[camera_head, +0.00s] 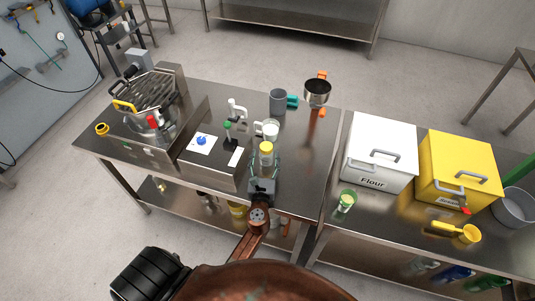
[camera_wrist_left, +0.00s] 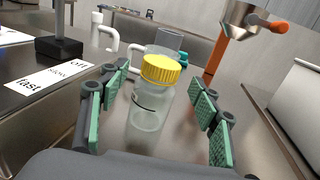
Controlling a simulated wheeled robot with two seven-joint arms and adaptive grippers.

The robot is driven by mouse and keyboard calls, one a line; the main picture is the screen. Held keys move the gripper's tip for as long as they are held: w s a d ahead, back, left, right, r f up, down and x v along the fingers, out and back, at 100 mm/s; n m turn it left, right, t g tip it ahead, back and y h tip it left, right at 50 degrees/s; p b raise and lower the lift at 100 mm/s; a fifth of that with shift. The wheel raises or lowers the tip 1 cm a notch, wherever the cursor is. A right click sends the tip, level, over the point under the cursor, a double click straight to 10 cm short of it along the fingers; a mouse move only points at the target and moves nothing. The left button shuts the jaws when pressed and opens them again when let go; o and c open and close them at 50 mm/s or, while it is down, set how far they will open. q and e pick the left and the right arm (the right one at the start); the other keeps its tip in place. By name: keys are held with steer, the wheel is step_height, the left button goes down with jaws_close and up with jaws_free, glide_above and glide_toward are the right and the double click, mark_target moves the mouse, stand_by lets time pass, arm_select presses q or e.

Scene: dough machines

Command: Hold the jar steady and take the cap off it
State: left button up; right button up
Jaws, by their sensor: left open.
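A clear jar (camera_wrist_left: 150,108) with a ribbed yellow cap (camera_wrist_left: 161,70) stands upright on the steel table. In the head view the jar (camera_head: 266,160) and its yellow cap (camera_head: 266,148) are near the table's front edge, right of the machine. The cap sits on the jar. My left gripper (camera_head: 265,166) is open at the jar, and it also shows in the left wrist view (camera_wrist_left: 165,95). Its green-padded fingers are on either side of the jar, with visible gaps. I cannot tell how deep the jar is between them. My right gripper is not in view.
A control box (camera_head: 212,160) with a lever stands left of the jar. A white mug (camera_head: 270,130), a grey cup (camera_head: 278,102) and a dark pot (camera_head: 317,92) stand behind it. A white flour box (camera_head: 378,165) and a yellow box (camera_head: 458,172) are right. Bare table lies right of the jar.

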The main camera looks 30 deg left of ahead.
mark_target(266, 154)
arm_select(q)
steer(key=x, duration=0.2)
steer(key=shift+w+a+f, duration=0.15)
steer(key=shift+w+f, duration=0.05)
steer(key=shift+w, duration=0.15)
steer(key=shift+x, duration=0.9)
steer(key=c, duration=1.4)
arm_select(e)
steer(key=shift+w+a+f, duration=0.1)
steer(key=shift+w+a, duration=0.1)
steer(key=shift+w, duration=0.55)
arm_select(q)
steer(key=shift+r, duration=0.1)
